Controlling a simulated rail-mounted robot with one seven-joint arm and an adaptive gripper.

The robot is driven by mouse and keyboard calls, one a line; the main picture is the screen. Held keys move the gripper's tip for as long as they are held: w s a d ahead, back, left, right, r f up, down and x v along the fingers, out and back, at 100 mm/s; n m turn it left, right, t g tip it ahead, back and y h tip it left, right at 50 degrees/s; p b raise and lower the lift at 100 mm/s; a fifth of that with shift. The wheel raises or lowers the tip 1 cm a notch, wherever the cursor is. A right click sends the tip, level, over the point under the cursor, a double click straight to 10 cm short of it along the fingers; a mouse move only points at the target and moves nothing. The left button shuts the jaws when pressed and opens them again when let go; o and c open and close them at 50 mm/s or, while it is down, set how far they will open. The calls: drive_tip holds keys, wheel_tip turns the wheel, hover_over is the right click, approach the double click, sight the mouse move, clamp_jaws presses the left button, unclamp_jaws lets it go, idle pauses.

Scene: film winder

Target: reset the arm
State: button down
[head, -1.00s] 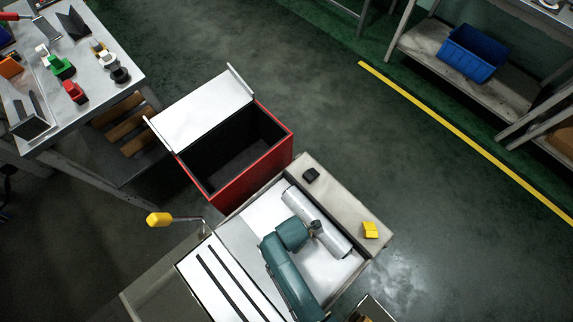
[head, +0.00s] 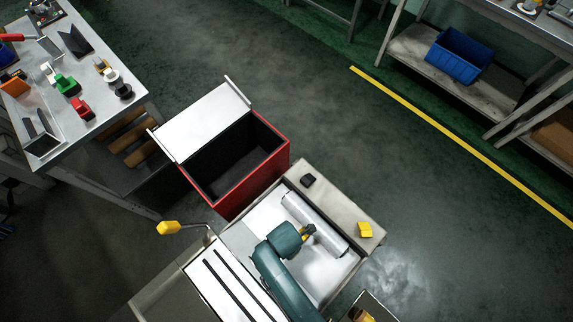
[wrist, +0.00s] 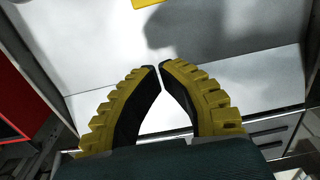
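My gripper (wrist: 161,66) shows yellow ribbed fingers with black inner sides in the wrist view. Its fingertips nearly meet and nothing is held between them. In the head view my gripper (head: 308,232) is beside or above the white film roll (head: 328,230) on the film winder (head: 342,270). I cannot tell whether it touches the roll. The winder's crank with a yellow handle (head: 168,228) sticks out at the left, apart from my gripper. My teal arm covers part of the winder's top.
An open red bin (head: 262,178) stands just behind the winder. A small black piece (head: 307,180) and a yellow block (head: 365,230) sit on the winder's ledge. A workbench (head: 105,95) with tools is at left, and a blue crate (head: 460,56) is on a shelf. The middle floor is clear.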

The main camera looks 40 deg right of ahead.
drive_tip(key=shift+a+r, duration=0.1)
drive_tip(key=shift+r, duration=0.85)
